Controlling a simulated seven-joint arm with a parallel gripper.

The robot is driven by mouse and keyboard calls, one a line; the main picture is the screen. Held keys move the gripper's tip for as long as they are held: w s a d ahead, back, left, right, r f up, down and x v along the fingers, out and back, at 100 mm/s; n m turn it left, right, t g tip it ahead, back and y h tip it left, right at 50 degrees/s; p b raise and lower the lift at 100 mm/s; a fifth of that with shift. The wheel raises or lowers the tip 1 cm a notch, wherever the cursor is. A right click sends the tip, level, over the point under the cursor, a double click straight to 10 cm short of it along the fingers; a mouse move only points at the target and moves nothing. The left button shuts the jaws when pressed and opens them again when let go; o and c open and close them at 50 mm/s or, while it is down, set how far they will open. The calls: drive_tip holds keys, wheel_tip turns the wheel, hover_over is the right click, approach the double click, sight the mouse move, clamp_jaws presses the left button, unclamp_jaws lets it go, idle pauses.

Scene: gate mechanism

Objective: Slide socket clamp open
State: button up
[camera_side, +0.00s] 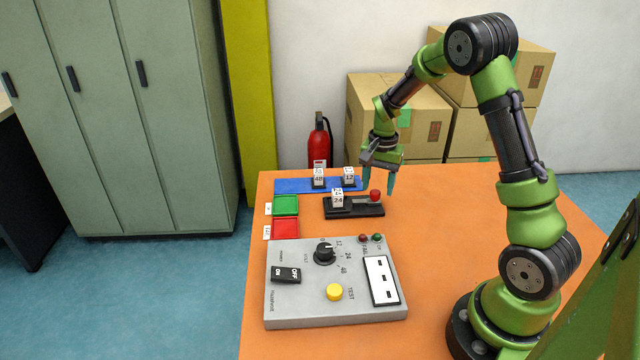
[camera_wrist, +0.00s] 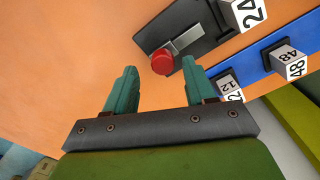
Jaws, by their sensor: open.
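The socket clamp is a black base (camera_side: 362,211) on the orange table, with a grey slide (camera_wrist: 187,42) and a red knob (camera_side: 375,195) at its right end. A white block marked 24 (camera_side: 338,199) stands at the clamp's left end, and it also shows in the wrist view (camera_wrist: 245,12). My gripper (camera_side: 378,182) is open and empty, pointing down just above and behind the red knob. In the wrist view the red knob (camera_wrist: 162,63) lies just beyond the fingertips (camera_wrist: 160,66), roughly between them and apart from both.
A blue strip (camera_side: 292,186) behind the clamp holds blocks marked 48 (camera_side: 319,179) and 12 (camera_side: 349,175). Green (camera_side: 286,205) and red (camera_side: 286,228) trays lie to the left. A grey control box (camera_side: 300,254) stands in front. The table right of the clamp is clear.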

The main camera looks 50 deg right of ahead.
sight(378, 191)
wheel_tip(378, 191, up, 15)
drive_tip(key=shift+f, duration=0.15)
